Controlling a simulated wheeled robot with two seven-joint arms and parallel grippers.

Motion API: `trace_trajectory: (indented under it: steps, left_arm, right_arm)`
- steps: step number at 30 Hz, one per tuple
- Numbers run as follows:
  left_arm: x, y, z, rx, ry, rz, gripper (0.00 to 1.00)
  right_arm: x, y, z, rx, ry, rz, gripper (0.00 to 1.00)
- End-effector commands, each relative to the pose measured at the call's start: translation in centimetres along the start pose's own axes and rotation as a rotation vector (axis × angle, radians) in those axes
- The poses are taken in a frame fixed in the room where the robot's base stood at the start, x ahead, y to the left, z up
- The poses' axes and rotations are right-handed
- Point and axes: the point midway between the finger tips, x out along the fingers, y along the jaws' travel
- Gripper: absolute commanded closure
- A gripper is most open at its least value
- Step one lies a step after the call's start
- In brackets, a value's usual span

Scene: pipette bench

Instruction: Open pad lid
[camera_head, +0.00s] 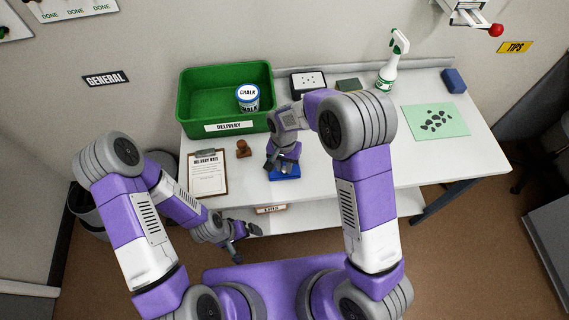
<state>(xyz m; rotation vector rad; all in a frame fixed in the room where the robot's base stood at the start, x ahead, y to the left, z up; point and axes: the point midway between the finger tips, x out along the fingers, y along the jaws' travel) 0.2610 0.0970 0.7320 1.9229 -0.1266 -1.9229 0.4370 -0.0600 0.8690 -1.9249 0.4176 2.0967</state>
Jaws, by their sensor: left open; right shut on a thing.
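A small blue pad (288,174) lies near the front edge of the white table. My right gripper (283,165) reaches down over it from above and is shut on what appears to be its lid. The fingers and wrist cover most of the pad, so how far the lid is raised cannot be told. My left gripper (237,246) is open and empty, low in front of the table's front edge, away from the pad.
A brown stamp (243,149) and a delivery note clipboard (208,173) lie left of the pad. Behind stand a green delivery bin (191,103) with a chalk tub (248,98), a dark tray (308,84) and a spray bottle (391,68). The table's front right is clear.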

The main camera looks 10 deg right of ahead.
Motion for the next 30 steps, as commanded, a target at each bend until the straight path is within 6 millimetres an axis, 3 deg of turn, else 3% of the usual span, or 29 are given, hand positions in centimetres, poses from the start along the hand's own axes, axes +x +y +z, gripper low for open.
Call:
trace_trajectory:
  steps: [3,10,30]
  left_arm:
    - [-1.7,0.7,0.1,0.0,0.0,0.0,0.0]
    - [-3.6,1.3,0.1,0.0,0.0,0.0,0.0]
    - [-3.8,1.4,0.2,0.0,0.0,0.0,0.0]
  right_arm:
    - [-0.9,-0.1,-0.5,0.004,-0.07,0.028,1.0]
    - [-1.6,-0.6,-1.3,0.002,-0.222,0.09,1.0]
    - [-2.4,-1.2,-3.0,0.0,-0.477,0.197,1.0]
